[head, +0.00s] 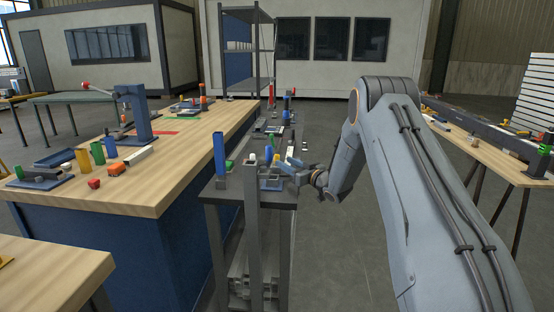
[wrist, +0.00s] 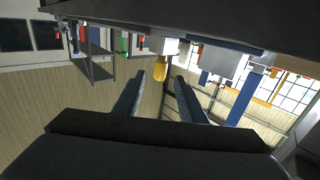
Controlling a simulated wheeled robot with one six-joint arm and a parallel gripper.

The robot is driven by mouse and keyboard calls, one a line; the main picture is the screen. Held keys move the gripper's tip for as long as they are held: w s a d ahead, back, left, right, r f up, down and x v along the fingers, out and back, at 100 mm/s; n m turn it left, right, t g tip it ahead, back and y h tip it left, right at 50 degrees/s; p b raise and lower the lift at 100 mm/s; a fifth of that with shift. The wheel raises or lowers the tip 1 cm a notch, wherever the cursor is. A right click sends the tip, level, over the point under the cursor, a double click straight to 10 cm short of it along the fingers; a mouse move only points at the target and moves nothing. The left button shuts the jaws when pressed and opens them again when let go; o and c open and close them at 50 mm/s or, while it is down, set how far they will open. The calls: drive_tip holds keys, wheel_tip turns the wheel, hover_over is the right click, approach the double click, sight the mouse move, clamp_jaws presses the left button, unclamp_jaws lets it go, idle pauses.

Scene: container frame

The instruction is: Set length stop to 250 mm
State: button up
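My gripper (head: 292,170) is at the right edge of a narrow dark bench (head: 225,188), beside small blue, green and yellow parts. In the wrist view my gripper (wrist: 160,78) is open, its two blue-grey fingers apart. A yellow rounded piece (wrist: 160,70) shows between and beyond the fingertips, below a white block (wrist: 170,47). I cannot tell whether the fingers touch it. A small yellow piece (head: 277,158) also shows on the bench in the head view. I cannot surely tell which part is the length stop, and no scale or millimetre mark is readable.
A blue upright (head: 219,155) and a grey post (head: 252,232) stand at the narrow bench's near end. A large wooden workbench (head: 185,150) with coloured parts is to the left. Another wooden table (head: 500,160) with a long dark rail (head: 485,132) is to the right. Open floor lies between.

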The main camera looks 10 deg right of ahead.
sight(277, 158)
drive_tip(key=x, duration=0.6)
drive_tip(key=shift+w+a+p, duration=0.2)
drive_tip(key=shift+w+p, duration=0.1)
drive_tip(key=shift+p, duration=0.1)
drive_tip(key=shift+c, duration=0.3)
clamp_jaws()
